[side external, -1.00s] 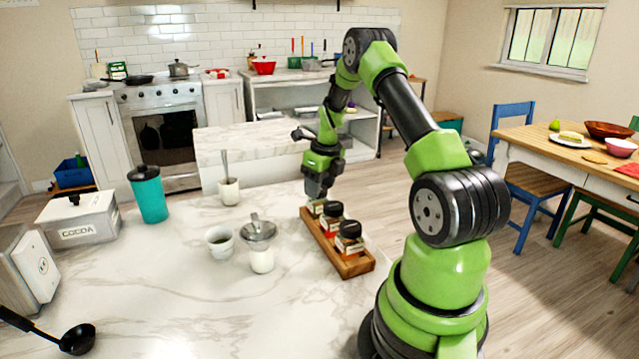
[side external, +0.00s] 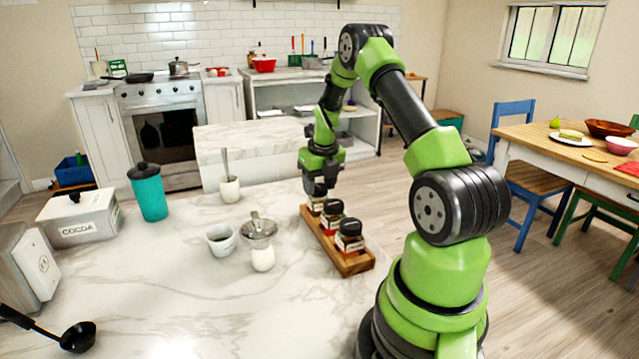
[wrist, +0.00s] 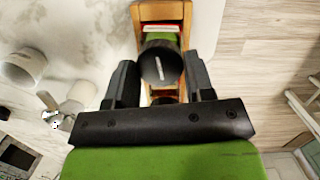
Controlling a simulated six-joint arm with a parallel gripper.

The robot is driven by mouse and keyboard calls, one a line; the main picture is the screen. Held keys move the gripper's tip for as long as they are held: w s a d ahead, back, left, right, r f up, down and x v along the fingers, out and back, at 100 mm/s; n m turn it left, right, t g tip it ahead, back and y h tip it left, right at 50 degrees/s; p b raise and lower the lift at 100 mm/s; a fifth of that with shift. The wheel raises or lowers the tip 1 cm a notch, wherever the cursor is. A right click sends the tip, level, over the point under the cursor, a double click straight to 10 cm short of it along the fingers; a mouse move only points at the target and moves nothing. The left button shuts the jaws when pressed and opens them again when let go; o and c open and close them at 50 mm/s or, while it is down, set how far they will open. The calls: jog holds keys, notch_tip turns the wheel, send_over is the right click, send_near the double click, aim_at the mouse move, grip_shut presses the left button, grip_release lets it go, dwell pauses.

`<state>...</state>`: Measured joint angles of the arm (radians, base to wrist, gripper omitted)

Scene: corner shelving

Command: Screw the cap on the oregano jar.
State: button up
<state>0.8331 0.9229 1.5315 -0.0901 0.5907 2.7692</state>
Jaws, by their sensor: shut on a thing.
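My gripper (side external: 318,190) points straight down over the far end of a wooden spice rack (side external: 352,266). It is shut on a round black cap (wrist: 161,66), which shows between the two fingers in the wrist view. Below the cap is the far jar (side external: 316,206), taken as the oregano jar; its label text is too small to read. The jar stands in the rack, with the cap at its top. The gripper hides the cap in the side view, so how the cap seats cannot be told.
Two black-capped jars, a middle one (side external: 331,217) and a near one (side external: 349,238), stand in the same rack. A glass jar with a metal lid (side external: 260,245), a small cup (side external: 221,240) and a white pot (side external: 229,189) stand to the left on the marble counter.

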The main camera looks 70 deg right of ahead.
jog(key=o, duration=1)
